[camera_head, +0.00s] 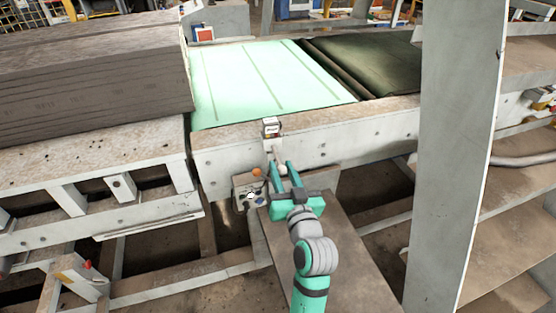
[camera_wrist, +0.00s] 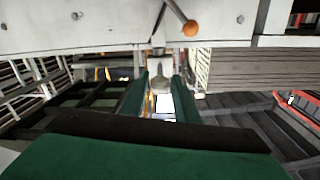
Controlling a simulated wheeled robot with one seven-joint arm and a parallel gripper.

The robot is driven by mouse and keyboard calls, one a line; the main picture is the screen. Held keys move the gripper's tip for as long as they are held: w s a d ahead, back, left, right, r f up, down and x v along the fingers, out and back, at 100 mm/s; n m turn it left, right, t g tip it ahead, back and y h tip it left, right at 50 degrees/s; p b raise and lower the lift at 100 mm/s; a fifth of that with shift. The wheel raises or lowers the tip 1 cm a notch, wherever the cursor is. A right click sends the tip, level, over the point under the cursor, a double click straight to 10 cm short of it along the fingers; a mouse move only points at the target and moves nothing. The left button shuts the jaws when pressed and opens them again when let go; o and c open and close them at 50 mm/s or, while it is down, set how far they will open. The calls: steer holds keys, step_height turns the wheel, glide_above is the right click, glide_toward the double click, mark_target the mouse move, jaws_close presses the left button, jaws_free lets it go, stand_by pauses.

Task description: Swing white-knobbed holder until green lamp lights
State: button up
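The holder (camera_head: 271,129) is a small pale block on a bracket at the conveyor's front edge, its arm slanting down to a white knob (camera_head: 283,169). In the wrist view the pale knob (camera_wrist: 161,74) shows between my fingertips. My gripper (camera_head: 281,167) has two green fingers, spread apart with the knob between or just beyond their tips; contact cannot be told. The fingers also show in the wrist view (camera_wrist: 164,82), with gaps beside the knob. I cannot make out a lit green lamp.
An orange ball-topped lever (camera_head: 257,172) stands on a small grey box (camera_head: 250,190) just left of my gripper; its ball is in the wrist view (camera_wrist: 190,28). The pale green belt (camera_head: 265,75) lies behind. Stacked grey slabs (camera_head: 90,65) are left, a wide grey post (camera_head: 455,150) right.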

mark_target(277, 158)
steer(key=shift+x, duration=2.2)
jaws_close()
steer(key=shift+a, duration=0.15)
steer(key=shift+a, duration=0.1)
